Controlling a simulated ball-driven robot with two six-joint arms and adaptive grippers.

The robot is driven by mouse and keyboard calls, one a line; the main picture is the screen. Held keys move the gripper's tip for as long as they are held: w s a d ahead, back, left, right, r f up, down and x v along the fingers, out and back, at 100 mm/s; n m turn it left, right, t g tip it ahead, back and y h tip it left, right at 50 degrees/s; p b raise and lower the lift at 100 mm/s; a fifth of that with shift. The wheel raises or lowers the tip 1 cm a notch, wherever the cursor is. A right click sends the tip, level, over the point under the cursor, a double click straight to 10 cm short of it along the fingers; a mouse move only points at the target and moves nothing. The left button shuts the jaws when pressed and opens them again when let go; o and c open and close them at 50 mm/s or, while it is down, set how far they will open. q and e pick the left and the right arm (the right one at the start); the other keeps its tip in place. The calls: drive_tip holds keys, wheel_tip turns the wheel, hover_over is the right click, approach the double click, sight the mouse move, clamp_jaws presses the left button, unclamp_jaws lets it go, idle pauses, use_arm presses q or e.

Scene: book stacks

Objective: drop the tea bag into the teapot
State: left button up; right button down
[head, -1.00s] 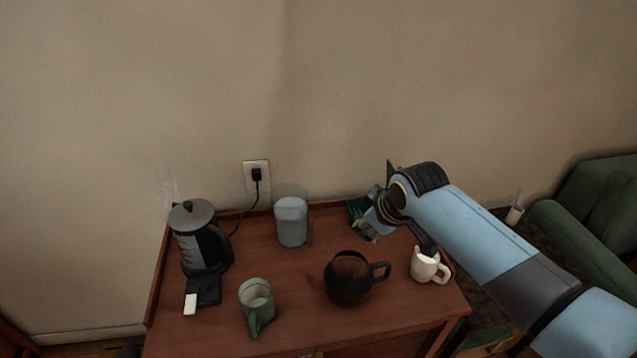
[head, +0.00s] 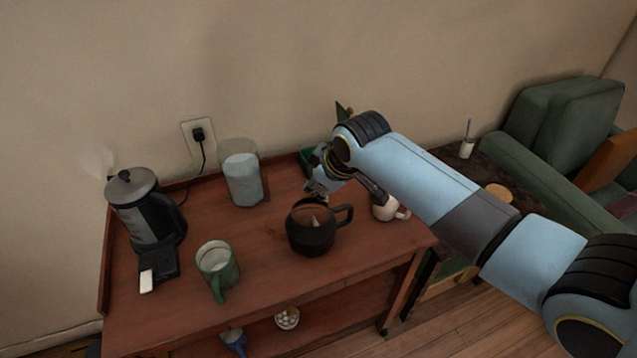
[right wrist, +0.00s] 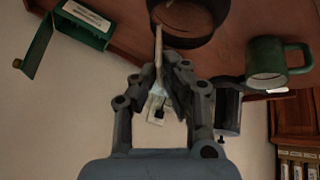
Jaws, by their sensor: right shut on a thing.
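The dark round teapot (head: 311,240) stands open on the wooden table, its handle to the right. It also shows at the top of the right wrist view (right wrist: 187,38). My right gripper (head: 318,189) is just behind and above it. In the right wrist view its fingers (right wrist: 165,62) are shut on a thin pale tea bag (right wrist: 158,42). The tea bag reaches toward the teapot's mouth. In the head view a small pale shape shows at the mouth; I cannot tell whether it hangs above or inside. My left gripper is not in view.
An open green box (right wrist: 88,27) stands behind the gripper. A white mug (head: 384,211) is partly hidden by my arm. A green mug (head: 215,262), a grey canister (head: 242,182) and a black kettle (head: 150,217) stand left. The table's front middle is clear.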

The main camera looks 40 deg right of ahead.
drive_tip(key=c, duration=1.5)
unclamp_jaws()
drive_tip(key=shift+r, duration=0.1)
drive_tip(key=shift+o, duration=0.6)
drive_tip(key=shift+s, duration=0.1)
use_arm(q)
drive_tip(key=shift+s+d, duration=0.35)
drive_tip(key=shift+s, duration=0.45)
use_arm(e)
drive_tip(key=v, duration=1.1)
drive_tip(key=shift+s+r, duration=0.25)
drive_tip(key=shift+r, duration=0.1)
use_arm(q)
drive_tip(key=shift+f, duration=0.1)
